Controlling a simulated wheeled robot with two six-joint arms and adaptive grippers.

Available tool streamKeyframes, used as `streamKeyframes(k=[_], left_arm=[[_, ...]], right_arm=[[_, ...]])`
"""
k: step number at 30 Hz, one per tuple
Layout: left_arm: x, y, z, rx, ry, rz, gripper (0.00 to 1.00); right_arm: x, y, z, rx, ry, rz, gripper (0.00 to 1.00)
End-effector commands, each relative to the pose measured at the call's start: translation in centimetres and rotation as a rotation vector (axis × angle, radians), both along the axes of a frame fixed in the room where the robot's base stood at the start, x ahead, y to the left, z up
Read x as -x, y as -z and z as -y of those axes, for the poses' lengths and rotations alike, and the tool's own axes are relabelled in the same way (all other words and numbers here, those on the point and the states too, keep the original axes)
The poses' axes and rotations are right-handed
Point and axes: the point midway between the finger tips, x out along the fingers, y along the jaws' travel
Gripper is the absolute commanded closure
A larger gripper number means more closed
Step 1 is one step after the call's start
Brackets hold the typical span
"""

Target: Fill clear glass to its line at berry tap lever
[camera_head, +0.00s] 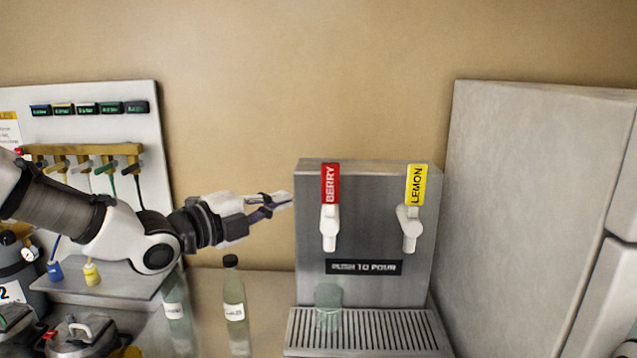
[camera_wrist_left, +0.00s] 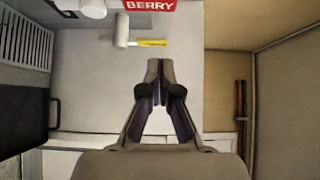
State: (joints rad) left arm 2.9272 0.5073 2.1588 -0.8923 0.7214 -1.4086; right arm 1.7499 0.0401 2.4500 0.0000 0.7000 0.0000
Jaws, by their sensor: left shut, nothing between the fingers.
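The clear glass (camera_head: 328,305) stands upright on the slatted drip tray (camera_head: 436,341), below the berry tap lever (camera_head: 329,228). Its fill line and any liquid in it cannot be made out. No stream shows under the tap. The white berry lever hangs below a red BERRY label (camera_head: 330,183); this label also shows at the top of the left wrist view (camera_wrist_left: 150,5). My left gripper (camera_head: 288,200) is shut and empty, just left of the dispenser, at about the height of the lever's top. Its fingertips are together in the left wrist view (camera_wrist_left: 160,64). My right gripper is not in view.
A lemon tap lever (camera_head: 409,229) with a yellow label is right of the berry one on the metal dispenser (camera_head: 368,280). A dark-capped bottle (camera_head: 233,310) and another bottle (camera_head: 177,312) stand left. A tall grey cabinet (camera_head: 530,200) closes the right side.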

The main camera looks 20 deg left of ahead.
Motion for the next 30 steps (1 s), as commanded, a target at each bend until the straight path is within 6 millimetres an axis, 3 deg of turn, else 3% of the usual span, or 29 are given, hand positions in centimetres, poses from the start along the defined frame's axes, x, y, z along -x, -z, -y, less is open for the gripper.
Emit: streamKeyframes(k=[8,19,24,30], left_arm=[[-2.2,-0.2,1.2,-0.006,0.001,-0.005,1.0],[-9.1,-0.3,5.2,-0.004,0.003,-0.003,1.0],[-11.7,-0.3,4.0,0.001,-0.001,-0.002,1.0],[-12.6,0.0,3.7,0.002,-0.001,-0.001,1.0]], right_arm=[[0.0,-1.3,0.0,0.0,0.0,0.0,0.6],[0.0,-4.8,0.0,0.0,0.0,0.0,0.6],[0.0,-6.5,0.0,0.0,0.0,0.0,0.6],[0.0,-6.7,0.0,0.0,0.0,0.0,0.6]])
